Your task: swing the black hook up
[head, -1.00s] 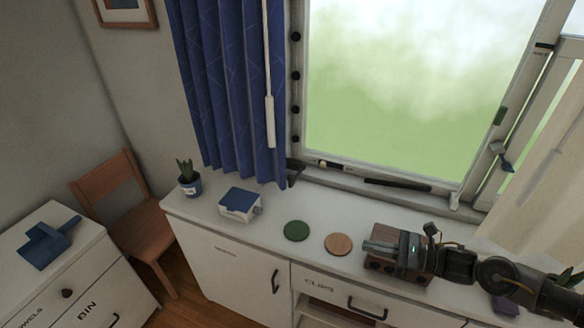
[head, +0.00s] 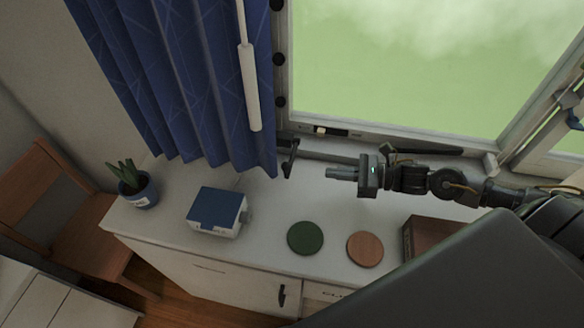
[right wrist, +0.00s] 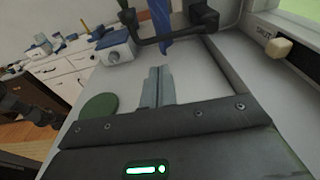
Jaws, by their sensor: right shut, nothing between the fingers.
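The black hook (head: 290,158) is at the window's lower left corner, beside the curtain's edge. In the right wrist view the black hook (right wrist: 172,38) is a bent bar across the top, ahead of the fingers. My right gripper (head: 328,173) is shut and empty, just right of the hook above the sill, with a small gap between them. Its closed fingers (right wrist: 158,86) point towards the hook in the right wrist view. My left gripper is not in view.
A blue curtain (head: 190,80) hangs left of the hook. On the counter are a blue-lidded box (head: 217,211), a potted plant (head: 137,186), a green disc (head: 305,238), an orange disc (head: 365,249) and a brown block (head: 432,238). A cream knob (right wrist: 276,48) sits on the window frame.

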